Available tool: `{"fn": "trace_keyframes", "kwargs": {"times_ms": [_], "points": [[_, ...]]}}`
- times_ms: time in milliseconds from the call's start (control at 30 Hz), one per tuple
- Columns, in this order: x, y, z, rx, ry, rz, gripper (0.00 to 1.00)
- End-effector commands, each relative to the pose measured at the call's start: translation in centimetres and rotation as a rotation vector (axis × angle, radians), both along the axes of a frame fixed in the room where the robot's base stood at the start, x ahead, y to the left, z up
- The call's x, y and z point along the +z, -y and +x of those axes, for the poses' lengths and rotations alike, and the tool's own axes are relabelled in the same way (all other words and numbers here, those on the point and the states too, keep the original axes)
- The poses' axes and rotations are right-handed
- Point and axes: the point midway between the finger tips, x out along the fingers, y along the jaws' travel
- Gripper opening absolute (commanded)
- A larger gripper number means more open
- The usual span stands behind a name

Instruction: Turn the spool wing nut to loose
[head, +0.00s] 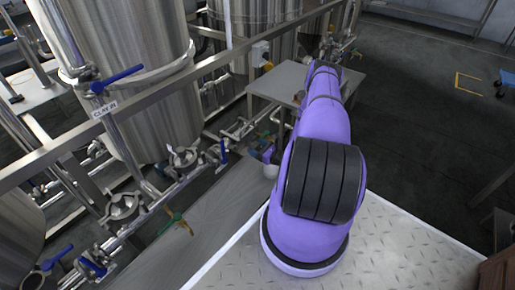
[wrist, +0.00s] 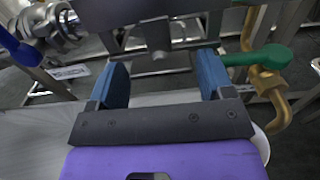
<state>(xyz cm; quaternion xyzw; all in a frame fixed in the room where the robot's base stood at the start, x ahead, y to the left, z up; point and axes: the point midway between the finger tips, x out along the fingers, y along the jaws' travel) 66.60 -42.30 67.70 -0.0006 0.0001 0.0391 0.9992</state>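My gripper (wrist: 162,76) is open, its two blue finger pads wide apart with nothing between them. Behind the gap are a dark grey metal part and thin frame rails. A steel clamp fitting (wrist: 45,22) shows at the upper left of the wrist view, outside the fingers; a ring-like piece on it may be a wing nut, but I cannot be sure. In the head view, pipe clamps sit on the line at a near fitting (head: 122,206) and a farther fitting (head: 183,157). I cannot tell which holds the spool wing nut. My arm hides most of my gripper there.
A green valve handle (wrist: 258,57) on a brass pipe (wrist: 272,92) is close to the right finger. A blue handle (wrist: 22,48) is at the left. In the head view, steel tanks (head: 115,35) and a rail (head: 60,150) stand left. Dark floor (head: 415,130) is open right.

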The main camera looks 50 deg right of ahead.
Motion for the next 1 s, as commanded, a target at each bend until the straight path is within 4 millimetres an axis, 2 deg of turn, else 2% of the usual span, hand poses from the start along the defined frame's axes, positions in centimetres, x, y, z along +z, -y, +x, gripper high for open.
{"fn": "trace_keyframes", "kwargs": {"times_ms": [33,67,333,467,900,1000], "points": [[0.0,0.0,0.0,0.000,0.000,0.000,0.86],[0.0,0.0,0.0,0.000,0.000,0.000,0.92],[0.0,0.0,0.0,0.000,0.000,0.001,0.92],[0.0,0.1,-0.8,-0.001,0.000,0.002,0.92],[0.0,0.7,-8.3,-0.003,-0.002,0.002,0.92],[0.0,0.8,-9.5,-0.001,0.000,0.001,0.92]]}}
